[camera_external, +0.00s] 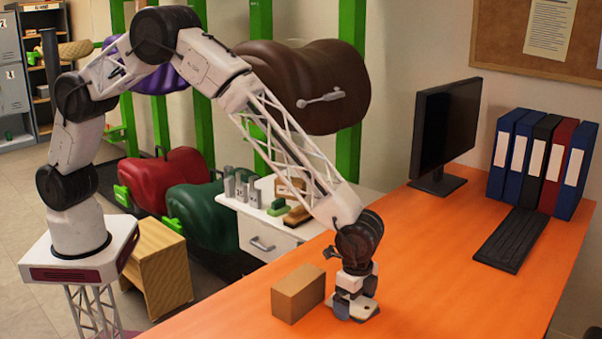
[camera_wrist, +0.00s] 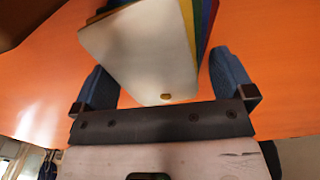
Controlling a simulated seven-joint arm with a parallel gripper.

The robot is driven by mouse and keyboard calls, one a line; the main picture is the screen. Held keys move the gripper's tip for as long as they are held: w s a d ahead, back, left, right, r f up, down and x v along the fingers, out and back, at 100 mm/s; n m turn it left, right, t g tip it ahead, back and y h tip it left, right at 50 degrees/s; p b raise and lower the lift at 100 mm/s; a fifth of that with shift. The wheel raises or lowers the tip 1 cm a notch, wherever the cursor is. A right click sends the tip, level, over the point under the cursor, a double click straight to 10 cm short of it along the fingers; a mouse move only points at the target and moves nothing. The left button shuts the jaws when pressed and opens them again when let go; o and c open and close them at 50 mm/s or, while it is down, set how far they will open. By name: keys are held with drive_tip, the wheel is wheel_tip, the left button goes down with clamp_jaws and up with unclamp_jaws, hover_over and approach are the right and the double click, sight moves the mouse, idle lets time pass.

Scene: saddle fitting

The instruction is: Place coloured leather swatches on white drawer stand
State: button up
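The coloured leather swatches (camera_wrist: 140,48) lie fanned on the orange desk in the wrist view, a cream one on top with a small brass rivet at its near end. Yellow, green, blue and red edges show behind it. My gripper (camera_wrist: 162,78) is open, with a blue-padded finger on each side of the near end and gaps between pads and swatches. In the external view my gripper (camera_external: 354,306) is low over the desk, and the swatches are mostly hidden behind it. The white drawer stand (camera_external: 283,239) is left of the desk.
A cardboard box (camera_external: 298,292) stands on the desk just left of my gripper. Metal pieces, a green block and a brush-like item (camera_external: 297,215) occupy the stand's top. A monitor (camera_external: 445,130), keyboard (camera_external: 510,240) and binders (camera_external: 540,160) are at the back right. The desk's middle is clear.

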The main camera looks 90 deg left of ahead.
sight(355, 301)
wheel_tip(355, 301, up, 12)
drive_tip(key=shift+r, duration=0.15)
idle(0.7)
drive_tip(key=shift+a, duration=0.1)
idle(0.4)
drive_tip(key=s+a+r+n+t, duration=0.1)
drive_tip(key=s+a+r+n, duration=0.3)
drive_tip(key=s+a+r, duration=2.1)
drive_tip(key=s+a+n, duration=0.1)
drive_tip(key=s+a, duration=0.4)
drive_tip(key=s, duration=0.5)
drive_tip(key=s+a+f+n+t, duration=0.1)
drive_tip(key=s+a, duration=0.4)
drive_tip(key=s, duration=0.5)
drive_tip(key=s+a+n, duration=0.2)
drive_tip(key=s+a, duration=0.3)
drive_tip(key=s, duration=0.6)
drive_tip(key=shift+f+n+t, duration=0.25)
drive_tip(key=shift+n+t, duration=0.05)
drive_tip(key=shift+n, duration=0.1)
